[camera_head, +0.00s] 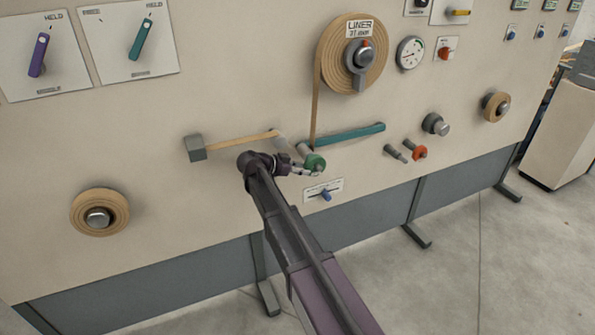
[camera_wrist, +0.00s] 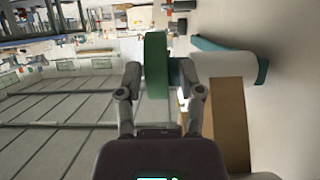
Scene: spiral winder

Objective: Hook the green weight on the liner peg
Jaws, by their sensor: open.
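The green weight (camera_head: 313,162) is a short round disc at the near end of a pale roller (camera_head: 302,149). In the wrist view the green weight (camera_wrist: 156,65) stands between the two fingers, with the roller (camera_wrist: 224,65) just right of it. I cannot tell whether weight and roller touch. My gripper (camera_head: 303,170) is open around the weight, and its fingertips (camera_wrist: 160,78) show on both sides. The roller is at the left end of a teal arm (camera_head: 350,134), below the LINER roll (camera_head: 350,62). No peg is marked as the liner peg.
A grey peg (camera_head: 394,151) and a peg with an orange-red piece (camera_head: 419,152) stick out to the right. A wooden arm with a grey block (camera_head: 195,148) is to the left. A slider plate (camera_head: 324,191) sits just below the gripper.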

